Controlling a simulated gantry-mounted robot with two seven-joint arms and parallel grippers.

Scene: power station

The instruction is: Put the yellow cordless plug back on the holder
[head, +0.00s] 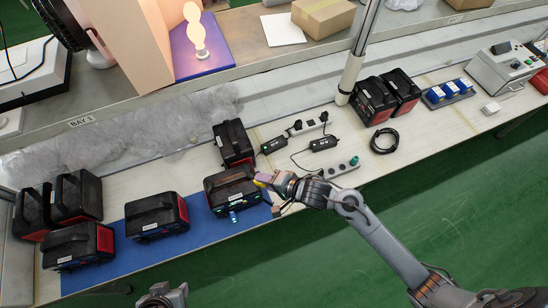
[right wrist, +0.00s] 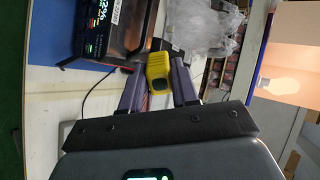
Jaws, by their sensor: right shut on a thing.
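The yellow plug (right wrist: 159,72) sits between the two purple fingers of my right gripper (right wrist: 160,85) in the right wrist view. In the head view my right gripper (head: 265,179) is shut on it, at the right end of a black and red power station (head: 228,190). Only a small yellow patch of the plug (head: 260,183) shows there.
A blue mat (head: 110,270) bears power stations at the front left. Several more stand around it. A pole (head: 350,75) rises behind. Clear wrap (head: 120,125) lies along the back.

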